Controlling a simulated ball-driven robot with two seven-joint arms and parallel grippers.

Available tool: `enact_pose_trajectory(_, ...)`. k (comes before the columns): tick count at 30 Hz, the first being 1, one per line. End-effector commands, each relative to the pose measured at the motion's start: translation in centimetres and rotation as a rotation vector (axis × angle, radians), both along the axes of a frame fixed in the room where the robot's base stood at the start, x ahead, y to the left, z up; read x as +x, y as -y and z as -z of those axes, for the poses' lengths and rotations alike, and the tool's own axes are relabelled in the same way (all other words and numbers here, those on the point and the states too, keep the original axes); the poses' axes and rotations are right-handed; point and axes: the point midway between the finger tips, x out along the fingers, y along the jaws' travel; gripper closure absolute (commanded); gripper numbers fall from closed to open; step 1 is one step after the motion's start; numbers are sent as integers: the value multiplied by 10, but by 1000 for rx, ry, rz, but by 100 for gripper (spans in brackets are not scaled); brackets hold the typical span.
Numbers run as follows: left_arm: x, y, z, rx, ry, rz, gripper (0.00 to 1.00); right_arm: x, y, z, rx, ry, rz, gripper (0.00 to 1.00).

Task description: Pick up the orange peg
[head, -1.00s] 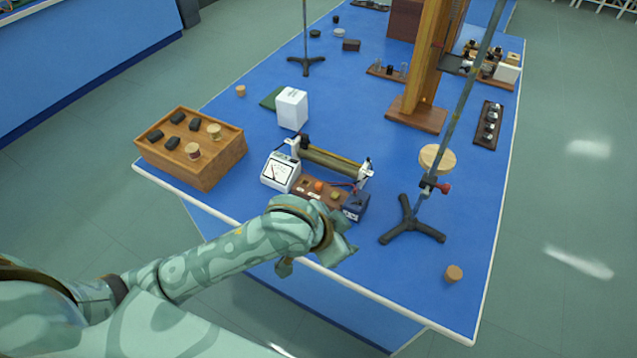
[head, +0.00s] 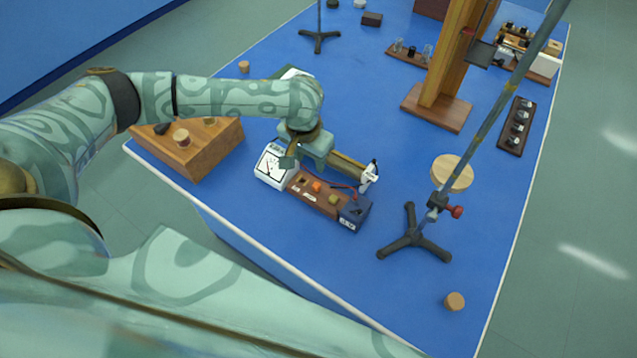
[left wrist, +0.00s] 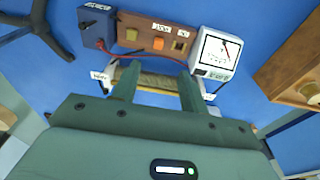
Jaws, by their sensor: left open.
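The orange peg (head: 316,187) stands in a brown wooden board (head: 325,205) on the blue bench, between an olive-green peg (head: 333,200) and a dark square hole (head: 303,180). The orange peg also shows in the left wrist view (left wrist: 158,43), beyond my fingertips. My left gripper (head: 305,158) is above the apparatus, behind and left of the orange peg, apart from it. In the left wrist view its two fingers (left wrist: 157,78) are spread and empty, with the rheostat (left wrist: 158,80) beneath them. My right gripper is not in view.
A white meter (head: 273,165) stands left of the board and a dark blue box (head: 354,212) right of it, with a red wire nearby. A tripod stand (head: 413,240) with a tall rod is to the right. A wooden box (head: 200,155) stands at left. The front right bench is mostly clear.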

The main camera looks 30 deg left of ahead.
Motion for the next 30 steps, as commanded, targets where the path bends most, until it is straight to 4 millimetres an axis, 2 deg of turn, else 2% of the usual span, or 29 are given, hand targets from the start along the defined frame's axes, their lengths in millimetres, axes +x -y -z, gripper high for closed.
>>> enact_pose_trajectory(1,2,1,20,0,-4,-1,56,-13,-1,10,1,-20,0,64)
enact_pose_trajectory(3,6,2,38,0,-5,0,56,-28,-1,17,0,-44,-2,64)
enact_pose_trajectory(7,10,2,64,1,-4,2,56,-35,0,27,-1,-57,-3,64)
enact_pose_trajectory(14,13,2,83,1,-1,3,56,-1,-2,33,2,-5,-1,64)
enact_pose_trajectory(22,18,4,125,0,-3,3,56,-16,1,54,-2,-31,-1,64)
enact_pose_trajectory(30,19,4,129,0,0,4,56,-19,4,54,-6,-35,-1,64)
